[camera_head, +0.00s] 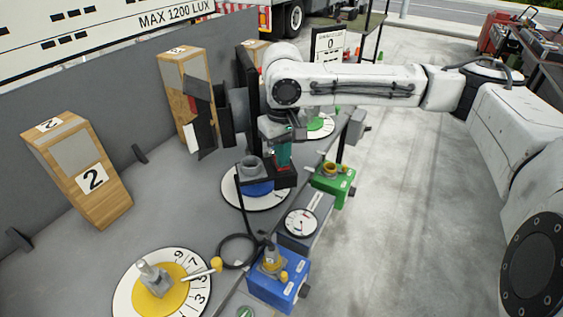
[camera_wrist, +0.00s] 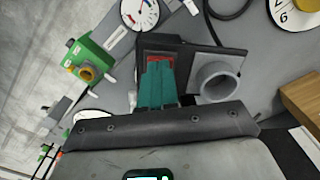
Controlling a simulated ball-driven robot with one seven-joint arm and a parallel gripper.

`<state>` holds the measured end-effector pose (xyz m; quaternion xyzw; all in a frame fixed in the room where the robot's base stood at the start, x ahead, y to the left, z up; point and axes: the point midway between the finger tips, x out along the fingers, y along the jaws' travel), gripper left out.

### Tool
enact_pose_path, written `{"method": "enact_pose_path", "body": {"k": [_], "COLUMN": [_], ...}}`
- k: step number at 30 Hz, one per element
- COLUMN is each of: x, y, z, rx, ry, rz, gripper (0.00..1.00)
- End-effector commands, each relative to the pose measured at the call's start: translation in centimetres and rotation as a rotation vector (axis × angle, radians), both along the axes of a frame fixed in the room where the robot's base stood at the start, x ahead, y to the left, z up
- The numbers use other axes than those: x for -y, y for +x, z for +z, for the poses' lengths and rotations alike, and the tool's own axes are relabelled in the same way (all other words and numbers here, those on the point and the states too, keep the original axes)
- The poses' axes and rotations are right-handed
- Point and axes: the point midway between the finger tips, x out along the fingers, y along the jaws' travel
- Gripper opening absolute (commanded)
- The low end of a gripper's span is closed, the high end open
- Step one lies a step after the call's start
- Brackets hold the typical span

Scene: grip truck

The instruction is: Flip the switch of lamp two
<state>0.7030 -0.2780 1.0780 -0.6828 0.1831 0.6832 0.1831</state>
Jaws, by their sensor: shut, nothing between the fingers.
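A wooden box marked 2 (camera_head: 82,168) stands at the left of the grey table, with a grey panel on its front. I cannot tell which part is the switch of lamp two. The black block (camera_wrist: 160,40) and ring holder (camera_wrist: 217,80) show there too. Whether the fingertips touch the block is unclear.
A yellow dial with a lever (camera_head: 155,287), a blue box (camera_head: 278,285) and a gauge (camera_head: 300,222) are at the front. A green box (camera_head: 333,183) stands right of my gripper. Another wooden box (camera_head: 183,90) stands behind. Open floor lies to the right.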

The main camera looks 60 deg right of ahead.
Motion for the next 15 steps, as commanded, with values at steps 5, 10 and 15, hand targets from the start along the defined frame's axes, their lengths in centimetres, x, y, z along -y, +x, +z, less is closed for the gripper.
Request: {"method": "enact_pose_path", "body": {"k": [5,10,15], "x": [0.0,0.0,0.0], "y": [0.0,0.0,0.0], "z": [-0.2,0.4,1.7], "rx": [-0.001,-0.001,0.001], "ry": [0.001,0.002,0.001], "rz": [0.0,0.0,0.0], "gripper": [0.0,0.0,0.0]}}
